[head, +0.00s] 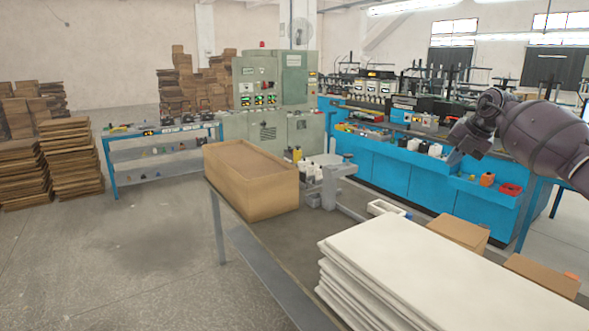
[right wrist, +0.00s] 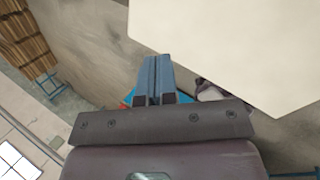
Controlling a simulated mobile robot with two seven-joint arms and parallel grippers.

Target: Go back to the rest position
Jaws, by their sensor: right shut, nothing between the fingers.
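My right arm comes in from the right edge of the head view, raised above the table. Its right gripper (head: 454,157) hangs in front of the blue workbench and holds nothing. In the right wrist view its two fingers (right wrist: 156,70) lie together, shut and empty. A large pale flat surface (right wrist: 240,50) fills the upper right of that view, beside the fingers. My left gripper is in neither view.
A table (head: 265,240) carries an open cardboard box (head: 265,195), a grey fixture (head: 330,185), a small white tray (head: 385,208), a stack of white boards (head: 430,265) and brown cartons (head: 458,231). A blue workbench (head: 405,180) stands behind.

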